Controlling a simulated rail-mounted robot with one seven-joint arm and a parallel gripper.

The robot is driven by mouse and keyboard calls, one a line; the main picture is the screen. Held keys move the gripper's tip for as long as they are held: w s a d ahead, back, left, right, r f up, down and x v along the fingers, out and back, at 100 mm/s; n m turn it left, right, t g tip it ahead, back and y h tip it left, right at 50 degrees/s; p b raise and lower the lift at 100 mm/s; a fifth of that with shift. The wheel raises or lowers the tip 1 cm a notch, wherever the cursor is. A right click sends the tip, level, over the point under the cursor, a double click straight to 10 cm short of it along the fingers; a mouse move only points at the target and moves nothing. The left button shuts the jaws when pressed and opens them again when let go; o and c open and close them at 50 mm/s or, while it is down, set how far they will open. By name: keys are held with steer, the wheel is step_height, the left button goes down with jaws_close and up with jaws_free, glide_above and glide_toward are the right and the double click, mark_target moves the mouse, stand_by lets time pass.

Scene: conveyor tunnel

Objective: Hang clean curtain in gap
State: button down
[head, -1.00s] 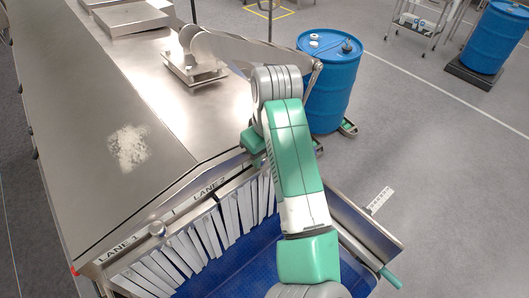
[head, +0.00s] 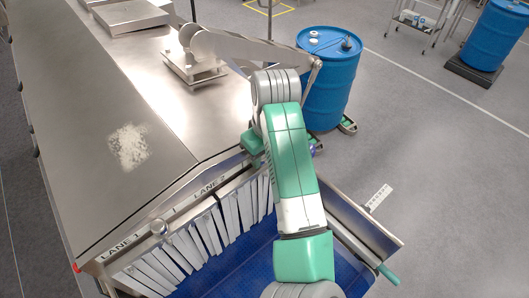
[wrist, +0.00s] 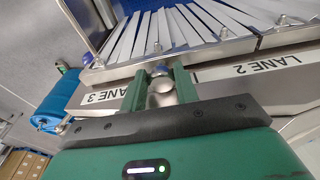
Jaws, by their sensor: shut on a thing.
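White curtain strips (head: 206,235) hang in a row along the tunnel edge, over the blue belt (head: 235,265). The strips also show in the wrist view (wrist: 195,22), beyond a metal rail. In the wrist view my gripper (wrist: 160,82) has its two green fingers on either side of a round metal knob (wrist: 161,94), by the seam between the LANE 3 label (wrist: 103,96) and the LANE 2 label (wrist: 250,67). It is shut on this knob. In the head view my fingertips are hidden by the arm. I cannot tell whether any strip gap is behind the arm.
A steel housing (head: 150,120) fills the left, with a whitish patch on top. A blue drum (head: 328,85) stands behind my arm. A metal side guard (head: 365,220) edges the belt; open floor lies right.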

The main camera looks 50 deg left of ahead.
steer(key=shift+s+a+f, duration=0.1)
steer(key=shift+s+a, duration=0.05)
steer(key=shift+a, duration=0.05)
steer(key=c, duration=1)
jaws_free()
steer(key=shift+a, duration=0.1)
steer(key=shift+o, duration=0.2)
step_height(320, 180, up, 8)
steer(key=d+b, duration=0.1)
steer(key=shift+d, duration=0.15)
steer(key=shift+f, duration=0.1)
